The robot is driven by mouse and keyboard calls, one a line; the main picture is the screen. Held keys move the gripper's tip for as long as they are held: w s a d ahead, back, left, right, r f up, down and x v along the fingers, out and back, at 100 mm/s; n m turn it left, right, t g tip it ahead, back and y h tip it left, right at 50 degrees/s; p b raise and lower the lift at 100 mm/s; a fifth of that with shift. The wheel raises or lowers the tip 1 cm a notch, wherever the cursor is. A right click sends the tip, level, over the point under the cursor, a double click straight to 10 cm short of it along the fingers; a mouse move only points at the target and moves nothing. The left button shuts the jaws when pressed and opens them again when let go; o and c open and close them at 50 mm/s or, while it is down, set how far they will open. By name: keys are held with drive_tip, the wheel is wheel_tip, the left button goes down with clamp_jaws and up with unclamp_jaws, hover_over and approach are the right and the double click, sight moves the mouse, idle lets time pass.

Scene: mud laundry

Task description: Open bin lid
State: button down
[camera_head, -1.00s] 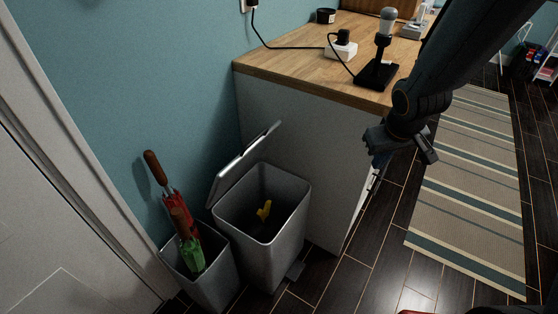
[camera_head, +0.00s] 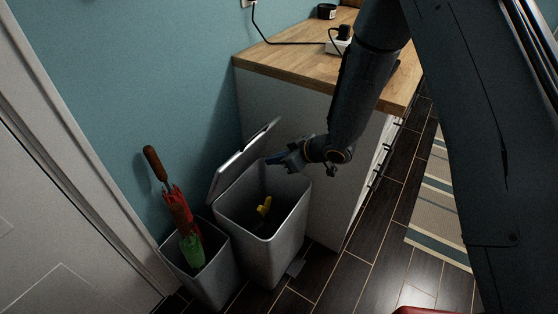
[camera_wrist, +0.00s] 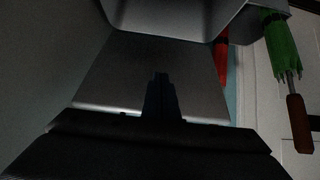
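The grey bin (camera_head: 268,243) stands on the floor against the end of the counter. Its lid (camera_head: 228,172) is up, tilted back toward the blue wall, and the bin's mouth is open. A yellow object (camera_head: 264,206) lies inside. My gripper (camera_head: 273,160) is over the bin's back part, close to the lid's inner side; I cannot tell whether it touches. In the wrist view the fingers (camera_wrist: 160,96) are together, with nothing seen between them, in front of the lid (camera_wrist: 104,76). The bin's rim (camera_wrist: 175,28) shows at the top there.
A smaller grey bin (camera_head: 217,281) with a red umbrella (camera_head: 180,213) and a green umbrella (camera_head: 192,252) stands left of the bin. The wood-topped counter (camera_head: 290,62) is behind and to the right. A white door (camera_head: 60,220) is at left. A striped rug (camera_head: 438,215) lies right.

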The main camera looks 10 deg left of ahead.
drive_tip(key=b+x, duration=0.3)
drive_tip(key=x, duration=0.3)
drive_tip(key=shift+a+b, duration=0.2)
drive_tip(key=shift+b, duration=0.2)
drive_tip(key=shift+w+a, duration=0.1)
drive_tip(key=shift+w, duration=0.1)
drive_tip(key=shift+w+a+r, duration=0.15)
drive_tip(key=shift+w+a, duration=0.45)
drive_tip(key=shift+a, duration=0.8)
drive_tip(key=shift+w+a+r, duration=0.2)
drive_tip(key=shift+w+a, duration=0.35)
drive_tip(key=shift+a, duration=0.9)
drive_tip(key=shift+w+a+r, duration=0.15)
drive_tip(key=shift+w+a, duration=0.45)
drive_tip(key=shift+a, duration=0.8)
drive_tip(key=shift+d, duration=0.1)
drive_tip(key=s+d+r+p, duration=0.4)
drive_tip(key=d+p, duration=0.2)
drive_tip(key=d, duration=0.3)
drive_tip(key=shift+d, duration=0.1)
